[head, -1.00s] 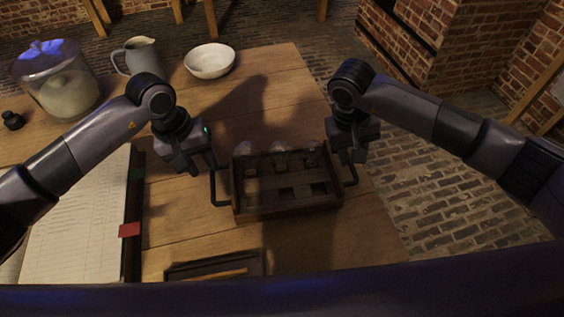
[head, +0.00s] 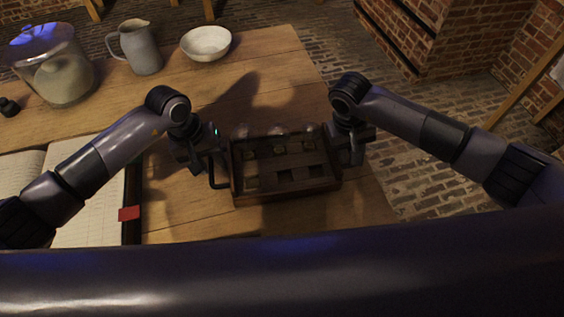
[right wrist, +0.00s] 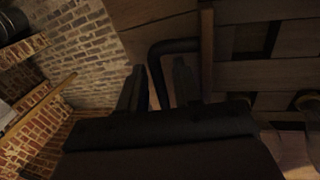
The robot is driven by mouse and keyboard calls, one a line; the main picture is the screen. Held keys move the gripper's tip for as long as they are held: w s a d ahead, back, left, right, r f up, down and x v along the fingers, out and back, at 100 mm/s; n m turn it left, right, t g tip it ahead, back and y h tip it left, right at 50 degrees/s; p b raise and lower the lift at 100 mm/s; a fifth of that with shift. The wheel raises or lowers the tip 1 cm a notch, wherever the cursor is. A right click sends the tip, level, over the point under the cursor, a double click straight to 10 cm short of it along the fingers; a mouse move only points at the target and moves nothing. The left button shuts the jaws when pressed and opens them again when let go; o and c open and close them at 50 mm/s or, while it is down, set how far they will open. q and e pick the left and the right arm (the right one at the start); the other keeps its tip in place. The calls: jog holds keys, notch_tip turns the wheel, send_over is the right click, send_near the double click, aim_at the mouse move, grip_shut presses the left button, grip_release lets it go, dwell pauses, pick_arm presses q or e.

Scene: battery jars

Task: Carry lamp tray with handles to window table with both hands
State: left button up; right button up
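The lamp tray (head: 288,190) is a dark wooden box with compartments. Several rounded glass pieces (head: 276,130) show along its far side. It rests on the wooden table. Its black left handle (head: 213,178) sticks out beside my left gripper (head: 208,157), whose fingertips are dark and hard to make out. My right gripper (head: 350,150) is at the tray's right side and hides most of that handle. In the right wrist view, the two fingers of my right gripper (right wrist: 158,88) stand apart with the bent black right handle (right wrist: 172,46) between them.
An open book (head: 90,205) with a red tab lies left of the tray. A glass jar (head: 55,75), a grey jug (head: 138,50) and a white bowl (head: 206,43) stand at the back left. The table's right edge is close to the tray, with brick floor (head: 440,170) beyond.

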pick_arm(q)
jog(key=shift+f, duration=0.15)
pick_arm(e)
jog(key=shift+f, duration=0.15)
pick_arm(q)
jog(key=shift+c, duration=0.3)
pick_arm(e)
jog(key=shift+c, duration=0.3)
pick_arm(q)
grip_shut()
pick_arm(e)
grip_shut()
pick_arm(q)
jog(key=shift+r, duration=0.2)
pick_arm(e)
jog(key=shift+r, duration=0.2)
